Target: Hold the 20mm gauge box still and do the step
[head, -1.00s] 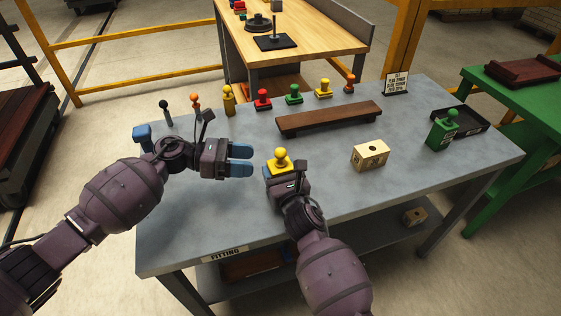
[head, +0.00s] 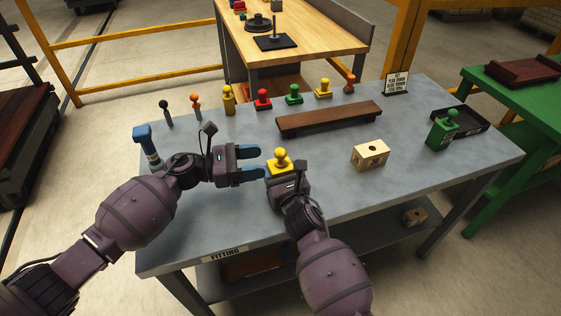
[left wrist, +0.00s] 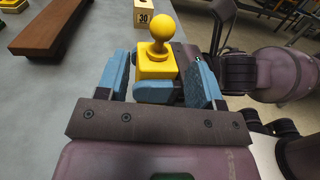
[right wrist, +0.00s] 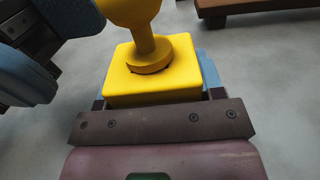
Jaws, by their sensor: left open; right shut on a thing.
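A yellow knobbed block (head: 280,163) stands in my right gripper (head: 287,182), which is shut on it. In the right wrist view the yellow block (right wrist: 155,75) is upright, with a blue finger beside it. My left gripper (head: 258,165) is open just left of the block, its fingers pointing toward it. In the left wrist view the yellow block (left wrist: 157,62) shows between my left fingers, and I cannot tell whether they touch it. A cream gauge box (head: 370,154) with a hole on top stands to the right; it reads 30 in the left wrist view (left wrist: 143,17).
A brown plank (head: 330,118) lies behind. Red (head: 262,100), green (head: 294,95) and yellow (head: 323,89) knobbed pieces line the back. A green knobbed block (head: 442,131) and black tray (head: 470,120) stand at right. A blue-topped tool (head: 145,140) stands at left. The front right tabletop is clear.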

